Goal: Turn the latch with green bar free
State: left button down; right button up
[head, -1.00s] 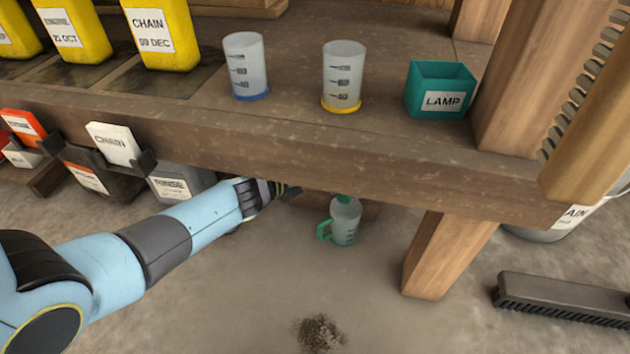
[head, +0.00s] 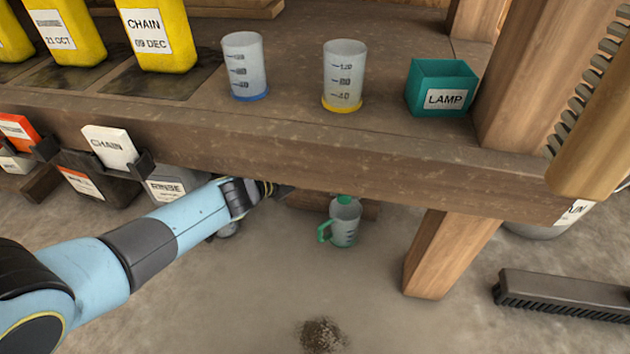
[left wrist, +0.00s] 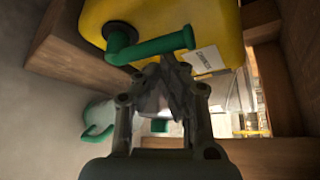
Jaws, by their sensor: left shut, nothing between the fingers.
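In the left wrist view, a green bar (left wrist: 155,48) with a bent end sits on a dark round collar on a yellow container (left wrist: 210,22). The bar lies crosswise, sloping up slightly to the right. My left gripper (left wrist: 168,62) is shut and empty, its tips close below the bar; I cannot tell whether they touch it. In the head view my left gripper (head: 280,191) is at the underside of the bench front, its tips partly hidden. The yellow container with the green bar is hidden under the bench there. My right gripper is not in view.
A clear jug (head: 345,224) with a green handle stands below the bench, right of my left gripper. The bench (head: 300,155) overhangs my gripper. Its post (head: 445,255) stands to the right, with a brush (head: 560,297) beyond. The floor in front is mostly clear.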

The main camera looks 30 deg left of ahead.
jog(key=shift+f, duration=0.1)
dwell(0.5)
pick_arm(q)
jog(key=s+d, duration=0.1)
jog(key=s, duration=0.8)
jog(key=shift+s+p, duration=0.25)
jog(key=shift+p, duration=0.05)
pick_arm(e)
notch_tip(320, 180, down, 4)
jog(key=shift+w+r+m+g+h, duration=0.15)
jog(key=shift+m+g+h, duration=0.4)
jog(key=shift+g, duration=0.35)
